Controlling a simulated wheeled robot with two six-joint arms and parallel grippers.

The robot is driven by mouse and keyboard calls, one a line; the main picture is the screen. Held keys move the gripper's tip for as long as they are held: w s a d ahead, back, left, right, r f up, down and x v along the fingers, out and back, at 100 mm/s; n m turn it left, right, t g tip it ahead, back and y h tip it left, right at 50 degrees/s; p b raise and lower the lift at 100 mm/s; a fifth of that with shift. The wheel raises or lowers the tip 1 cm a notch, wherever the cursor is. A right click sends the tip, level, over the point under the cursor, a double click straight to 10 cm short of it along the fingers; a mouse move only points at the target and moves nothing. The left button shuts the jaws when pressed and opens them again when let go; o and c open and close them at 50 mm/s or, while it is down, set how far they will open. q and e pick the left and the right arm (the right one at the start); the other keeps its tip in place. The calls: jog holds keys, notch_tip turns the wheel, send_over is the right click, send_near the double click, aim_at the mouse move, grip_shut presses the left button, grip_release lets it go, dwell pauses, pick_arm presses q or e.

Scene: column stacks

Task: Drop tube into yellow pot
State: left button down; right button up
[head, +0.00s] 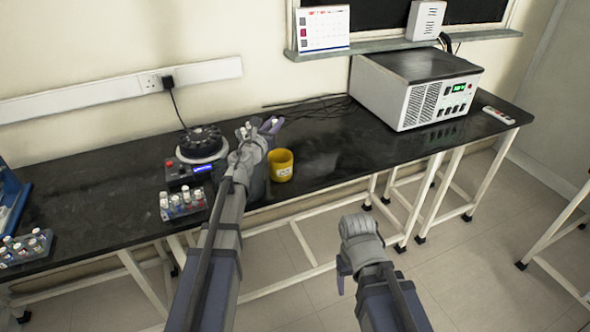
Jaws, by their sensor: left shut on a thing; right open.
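The yellow pot (281,171) stands upright on the black bench, near its front edge, with a white label on its side. My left gripper (270,126) is just behind and to the left of the pot's mouth as seen here. It is shut on a tube, which is mostly hidden by the gripper and wrist. My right gripper (343,273) is open and empty, low in front of the bench over the floor. Capped tubes stand in a grey rack (184,207) left of my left arm. More stand in another rack (23,250) at the far left.
A round black-topped device (202,144) with a blue display sits left of my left gripper. A large white instrument (415,90) stands at the back right, with a small remote-like item (498,115) beside it. The bench right of the pot is clear.

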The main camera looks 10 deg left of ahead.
jog(key=shift+o, duration=0.3)
notch_tip(320, 180, up, 2)
jog(key=shift+a+r+p, duration=0.1)
jog(key=shift+p, duration=0.85)
pick_arm(q)
jog(key=f+b, duration=0.2)
jog(key=b, duration=0.1)
jog(key=s+f+b, duration=0.1)
jog(key=f+b, duration=0.1)
jog(key=b, duration=0.1)
jog(key=shift+a+f, duration=0.1)
pick_arm(e)
notch_tip(320, 180, down, 6)
pick_arm(q)
jog(key=c, duration=0.7)
grip_release()
jog(key=shift+s, duration=0.1)
jog(key=s, duration=0.5)
jog(key=s+a, duration=0.1)
jog(key=s, duration=0.1)
jog(key=shift+s+a, duration=0.1)
jog(key=shift+s, duration=0.2)
